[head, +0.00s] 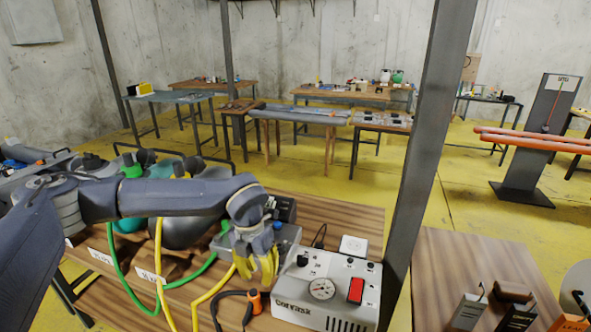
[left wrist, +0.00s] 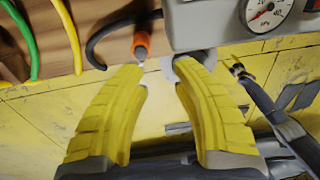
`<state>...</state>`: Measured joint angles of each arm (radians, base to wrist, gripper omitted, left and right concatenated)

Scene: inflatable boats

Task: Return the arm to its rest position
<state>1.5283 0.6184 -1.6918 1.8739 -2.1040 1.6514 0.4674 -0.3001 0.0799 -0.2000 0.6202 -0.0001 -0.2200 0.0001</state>
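My left arm reaches in from the left in the head view. My left gripper (head: 258,268), with yellow fingers, points down just left of the grey pump box (head: 330,293). In the left wrist view the two yellow fingers (left wrist: 160,72) stand apart with nothing between them. An orange connector (left wrist: 141,45) on a black hose lies just beyond the fingertips, apart from them as far as I can see. The same connector (head: 254,301) shows beside the box in the head view. My right gripper is in neither view.
The pump box carries a gauge (head: 322,289) and a red switch (head: 356,290). Green (head: 121,281) and yellow (head: 203,300) hoses loop over the wooden table's left side. A dark post (head: 432,140) rises right of the table. A second wooden table (head: 447,262) stands at the right.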

